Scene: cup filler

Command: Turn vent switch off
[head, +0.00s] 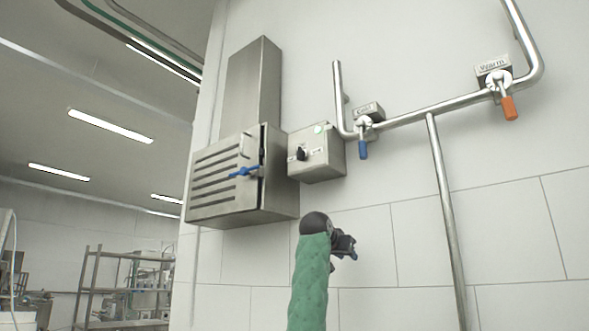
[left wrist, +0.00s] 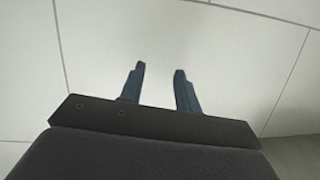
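A grey metal switch box (head: 322,160) is on the white wall. It has a black rotary knob (head: 301,154) on its front and a green light (head: 319,129) near its top. The knob looks turned at a slant; its label is too small to read. My left gripper (head: 350,248) is below and to the right of the box, apart from it. In the left wrist view its two fingers (left wrist: 160,85) stand apart with nothing between them, facing white wall tiles. My right gripper is not in view.
A louvred metal vent cabinet (head: 220,190) with a blue handle (head: 243,172) sticks out left of the box. On the right, pipes (head: 430,107) carry a blue-handled valve (head: 363,148) and an orange-handled valve (head: 509,106). The wall below the box is clear.

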